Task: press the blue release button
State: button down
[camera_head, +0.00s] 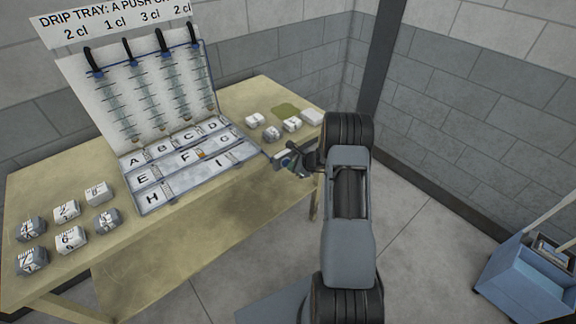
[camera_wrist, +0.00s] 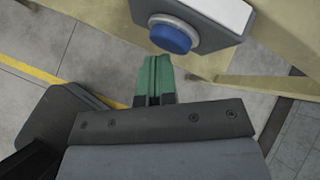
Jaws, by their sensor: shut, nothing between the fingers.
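The blue release button (camera_wrist: 171,38) shows in the wrist view, a round blue cap in a pale ring on a grey box (camera_wrist: 222,20) at the table's edge. My gripper (camera_wrist: 154,60) has green fingertips, shut together with nothing between them. In the wrist picture the fingertips lie just below and left of the button. A gap seems to remain between them, but the depth is hard to judge. In the head view my gripper (camera_head: 290,163) is at the table's right front edge, small and partly hidden by my arm. The button is hard to make out there.
On the wooden table (camera_head: 190,245) stands a lettered board (camera_head: 150,203) with an upright panel (camera_head: 90,105) behind it. Several small labelled blocks (camera_head: 66,210) lie at the left, more (camera_head: 292,124) at the back right. A blue cart (camera_head: 525,270) stands on the floor at right.

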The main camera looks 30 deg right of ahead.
jog(key=shift+s, duration=0.1)
jog(key=shift+s+d+b, duration=0.2)
jog(key=shift+s+b, duration=0.15)
jog(key=shift+s, duration=0.45)
jog(key=shift+s+d+b, duration=0.2)
jog(key=shift+s+b, duration=0.05)
jog(key=shift+s, duration=0.55)
jog(key=shift+s+d+b, duration=0.2)
jog(key=shift+s+b, duration=0.05)
jog(key=shift+s, duration=0.55)
jog(key=shift+s+d+b, duration=0.2)
jog(key=shift+s+b, duration=0.05)
jog(key=shift+s, duration=0.55)
